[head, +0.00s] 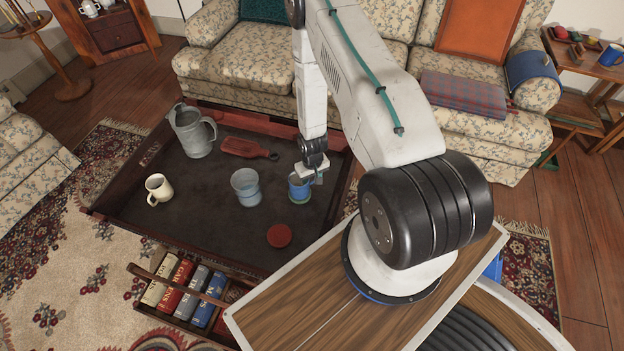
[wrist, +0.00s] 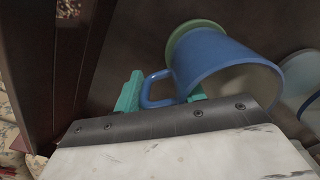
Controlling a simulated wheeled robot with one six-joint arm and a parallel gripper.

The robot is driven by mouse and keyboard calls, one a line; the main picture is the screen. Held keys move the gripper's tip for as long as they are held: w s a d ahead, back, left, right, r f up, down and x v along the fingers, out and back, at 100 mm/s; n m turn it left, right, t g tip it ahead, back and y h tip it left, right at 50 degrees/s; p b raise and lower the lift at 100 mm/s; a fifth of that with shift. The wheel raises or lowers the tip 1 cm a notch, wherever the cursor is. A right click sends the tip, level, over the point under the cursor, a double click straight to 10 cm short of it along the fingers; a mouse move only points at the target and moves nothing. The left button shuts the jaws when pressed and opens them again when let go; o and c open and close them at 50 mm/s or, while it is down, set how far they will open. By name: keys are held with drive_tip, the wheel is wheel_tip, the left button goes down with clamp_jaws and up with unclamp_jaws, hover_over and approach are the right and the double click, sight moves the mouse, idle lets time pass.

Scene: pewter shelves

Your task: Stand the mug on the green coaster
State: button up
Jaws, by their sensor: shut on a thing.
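The blue mug (head: 298,187) is upright over the right part of the dark table, with its open top toward the wrist camera in the wrist view (wrist: 222,66). My gripper (head: 311,173) is shut on the mug's handle, which sits between the teal fingertips in the wrist view (wrist: 160,92). The green coaster (head: 300,201) shows as a thin rim just under the mug. In the wrist view its edge (wrist: 186,36) shows past the mug's base. I cannot tell whether the mug's base touches the coaster.
A blue-grey cup (head: 246,188) stands close left of the mug. A red coaster (head: 279,236) lies nearer the front. A cream mug (head: 159,188), a metal pitcher (head: 194,136) and a red paddle board (head: 245,148) are farther off. The table (head: 205,220) has a raised rim.

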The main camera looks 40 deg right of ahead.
drive_tip(key=shift+f, duration=0.35)
drive_tip(key=o, duration=1.3)
drive_tip(key=shift+r, duration=0.1)
